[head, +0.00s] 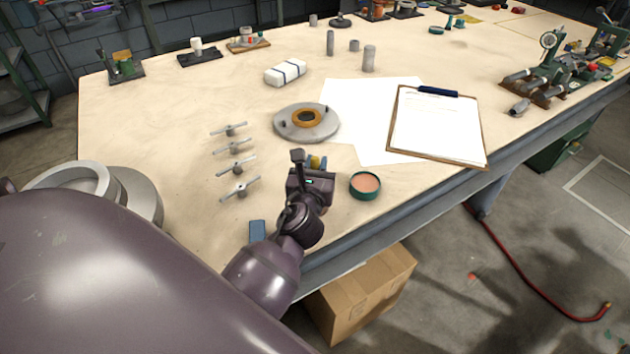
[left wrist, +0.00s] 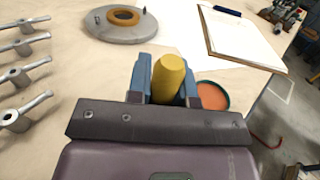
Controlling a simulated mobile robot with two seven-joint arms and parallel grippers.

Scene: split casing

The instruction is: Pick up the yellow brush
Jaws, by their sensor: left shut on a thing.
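The yellow brush (left wrist: 168,78) stands out between the fingers of my left gripper (left wrist: 163,92) in the left wrist view. My left gripper is shut on it, with a blue-grey finger on each side. In the head view the left gripper (head: 316,165) is over the near part of the table, and only a little of the yellow brush (head: 315,161) shows beyond its body. The brush's lower end is hidden, so I cannot tell whether it touches the table. My right gripper is not in view.
A green-rimmed tin (head: 365,186) with orange-pink contents sits just right of the gripper. A grey disc with an orange ring (head: 306,122) lies beyond. Several metal T-handles (head: 235,147) lie to the left. A blue block (head: 257,230) is near the front edge. A clipboard (head: 438,125) lies right.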

